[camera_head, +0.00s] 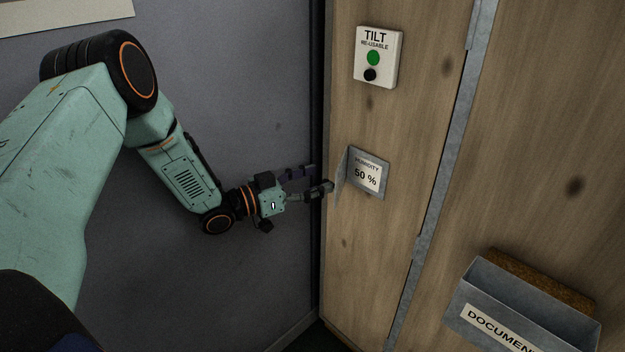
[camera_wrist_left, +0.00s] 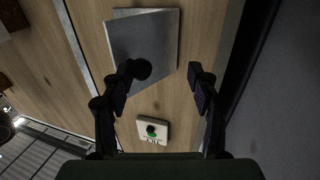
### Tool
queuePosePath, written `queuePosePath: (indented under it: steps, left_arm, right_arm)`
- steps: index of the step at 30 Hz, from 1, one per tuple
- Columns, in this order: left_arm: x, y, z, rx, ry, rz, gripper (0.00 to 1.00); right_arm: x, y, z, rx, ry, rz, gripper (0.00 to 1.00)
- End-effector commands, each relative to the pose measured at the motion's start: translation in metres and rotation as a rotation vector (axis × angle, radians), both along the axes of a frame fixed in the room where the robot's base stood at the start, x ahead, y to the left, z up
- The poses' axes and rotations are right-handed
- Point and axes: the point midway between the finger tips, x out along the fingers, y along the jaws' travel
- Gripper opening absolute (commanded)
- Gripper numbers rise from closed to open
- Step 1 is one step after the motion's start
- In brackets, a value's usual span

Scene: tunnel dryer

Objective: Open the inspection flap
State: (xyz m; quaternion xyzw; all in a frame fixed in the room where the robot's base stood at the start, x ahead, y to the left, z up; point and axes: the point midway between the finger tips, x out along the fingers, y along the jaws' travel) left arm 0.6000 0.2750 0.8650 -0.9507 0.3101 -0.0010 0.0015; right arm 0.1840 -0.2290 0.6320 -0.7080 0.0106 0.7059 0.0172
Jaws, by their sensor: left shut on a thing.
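The inspection flap (camera_head: 342,176) is a thin grey metal plate. It stands swung out from the wooden wall, at the left edge of a grey frame with a label (camera_head: 367,175) reading "HUMIDITY 50 %". In the left wrist view the flap (camera_wrist_left: 160,35) is a grey plate with a dark round knob (camera_wrist_left: 142,69). My right gripper is not in view.
A white tilt indicator (camera_head: 378,57) with a green and a black dot is above the label. A grey document holder (camera_head: 525,305) sticks out at the lower right. A metal strip (camera_head: 440,170) runs down the wood. A dark grey wall (camera_head: 240,90) stands behind my left arm.

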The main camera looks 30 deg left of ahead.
Motion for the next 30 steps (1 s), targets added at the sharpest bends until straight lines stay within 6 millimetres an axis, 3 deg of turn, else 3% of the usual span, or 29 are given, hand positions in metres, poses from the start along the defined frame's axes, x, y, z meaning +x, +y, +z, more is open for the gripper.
queuePosePath:
  steps: [11,30]
  left_arm:
    - [0.003,0.003,0.005,0.003,-0.005,0.011,0.43]
    - [-0.002,0.002,0.093,-0.001,-0.009,0.003,0.43]
  right_arm:
    - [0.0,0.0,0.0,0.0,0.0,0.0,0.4]
    - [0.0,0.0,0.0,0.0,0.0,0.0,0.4]
